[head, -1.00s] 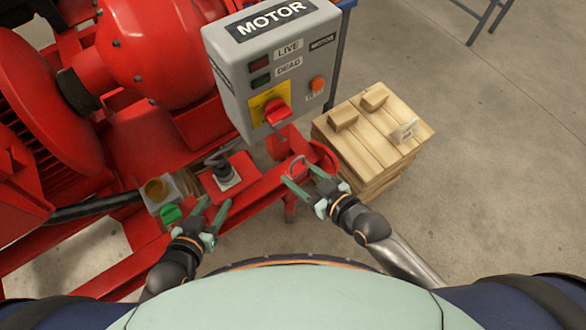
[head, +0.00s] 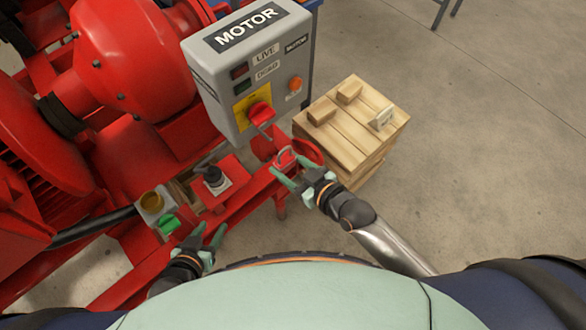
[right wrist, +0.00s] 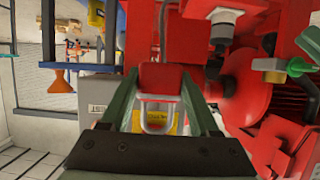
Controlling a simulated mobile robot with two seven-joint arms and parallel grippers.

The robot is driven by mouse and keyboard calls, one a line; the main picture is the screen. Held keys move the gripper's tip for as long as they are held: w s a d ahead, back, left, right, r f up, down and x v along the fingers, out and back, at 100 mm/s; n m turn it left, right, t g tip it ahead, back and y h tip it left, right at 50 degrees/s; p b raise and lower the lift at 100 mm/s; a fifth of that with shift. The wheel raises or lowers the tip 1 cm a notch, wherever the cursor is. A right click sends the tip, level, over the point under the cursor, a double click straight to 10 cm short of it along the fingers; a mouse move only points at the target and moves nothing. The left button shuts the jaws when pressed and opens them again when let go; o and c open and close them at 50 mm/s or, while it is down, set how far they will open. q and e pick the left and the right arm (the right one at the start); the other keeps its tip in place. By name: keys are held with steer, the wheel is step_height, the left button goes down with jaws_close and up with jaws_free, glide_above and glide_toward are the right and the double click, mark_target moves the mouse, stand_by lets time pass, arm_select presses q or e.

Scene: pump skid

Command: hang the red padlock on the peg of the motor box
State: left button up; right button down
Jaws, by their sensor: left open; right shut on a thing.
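The grey motor box (head: 236,98) stands at the upper middle of the head view, with a red rotary switch (head: 259,114) on a yellow plate. A thin grey peg (head: 267,132) seems to stick out just below the switch. My right gripper (head: 284,166) is shut on the red padlock, below and slightly right of the switch, apart from the box. My left gripper (head: 207,238) is open and empty at the lower left.
Red pump machinery (head: 140,60) fills the left. A wooden crate stack (head: 350,125) stands right of the box. The floor at right is clear.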

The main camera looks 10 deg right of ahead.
steer(key=r+b+x, duration=0.1)
steer(key=b+x, duration=0.2)
steer(key=x, duration=0.4)
steer(key=shift+w+a+r, duration=0.15)
steer(key=shift+w+a, duration=0.05)
steer(key=shift+w, duration=0.1)
stand_by(0.4)
stand_by(0.6)
steer(key=shift+c, duration=0.2)
jaws_free()
